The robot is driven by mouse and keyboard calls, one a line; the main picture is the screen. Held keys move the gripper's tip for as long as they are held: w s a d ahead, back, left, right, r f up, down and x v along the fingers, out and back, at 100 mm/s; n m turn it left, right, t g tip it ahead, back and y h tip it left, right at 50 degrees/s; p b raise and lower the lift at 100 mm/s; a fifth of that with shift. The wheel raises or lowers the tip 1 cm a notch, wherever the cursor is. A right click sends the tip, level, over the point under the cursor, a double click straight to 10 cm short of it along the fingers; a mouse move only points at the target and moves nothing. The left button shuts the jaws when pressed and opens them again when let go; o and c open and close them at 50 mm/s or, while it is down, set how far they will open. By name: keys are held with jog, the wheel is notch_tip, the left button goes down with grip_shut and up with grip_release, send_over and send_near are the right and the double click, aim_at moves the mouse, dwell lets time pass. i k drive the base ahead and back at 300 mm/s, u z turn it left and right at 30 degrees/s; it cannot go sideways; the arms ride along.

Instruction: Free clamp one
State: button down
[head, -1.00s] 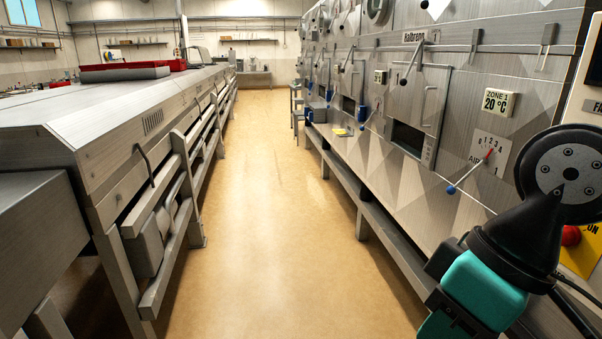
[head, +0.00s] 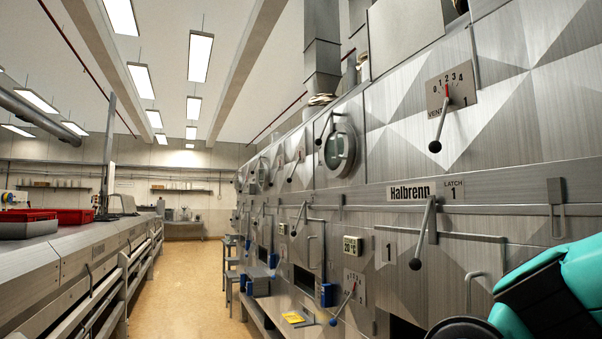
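The plate reading "LATCH 1" (head: 453,190) is on the steel front of the machine at right, beside the "Halbrenn" nameplate. Next to it a metal latch lever (head: 427,228) hangs down, leaning slightly left, with a dark ball knob at its lower end. A horizontal bar runs right from near the lever across the door front marked "1" (head: 388,252). Nothing touches the lever. My teal arm covers the lower right corner and hides part of this door front. My gripper's fingers are not in view.
Above is a vent dial (head: 450,96) with its own ball-ended lever. Farther along are a 20 °C display (head: 352,245), an air dial lever, and more doors and levers. The aisle floor (head: 190,290) is clear; a long bench with red trays (head: 70,216) stands at left.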

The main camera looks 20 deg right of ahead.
aim_at(318, 142)
jog(key=z, duration=0.15)
jog(key=i, duration=1.95)
